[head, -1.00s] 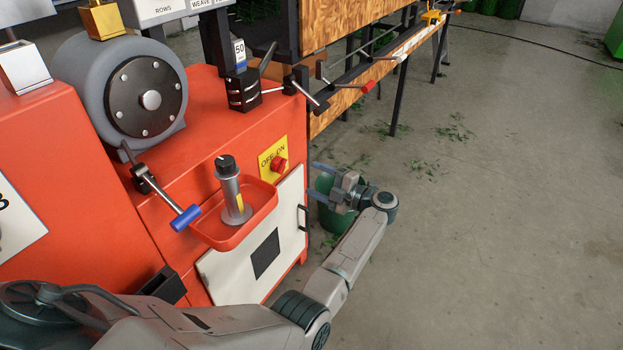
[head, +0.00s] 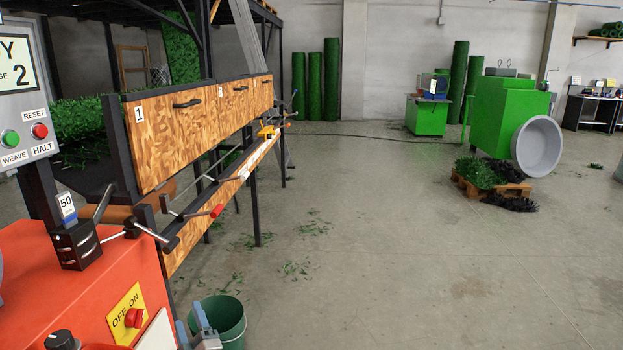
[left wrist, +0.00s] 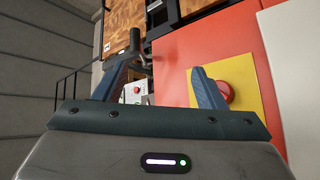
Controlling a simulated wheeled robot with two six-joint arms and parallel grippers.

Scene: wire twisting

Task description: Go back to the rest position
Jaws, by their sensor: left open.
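My left gripper (head: 192,328) shows at the bottom edge of the head view, in front of the green bucket and right of the red machine. In the left wrist view its two blue fingers (left wrist: 155,88) stand apart with nothing between them. The red machine (head: 60,278) fills the lower left of the head view, with a yellow OFF/ON plate and red knob (head: 134,317). In the left wrist view the knob (left wrist: 225,92) appears beyond the right finger. My right gripper is not in view.
A green bucket (head: 226,318) stands on the floor beside the machine. Wooden panels (head: 190,135) on a black frame run back from it, with levers sticking out. A pallet (head: 500,186) with green material lies at right.

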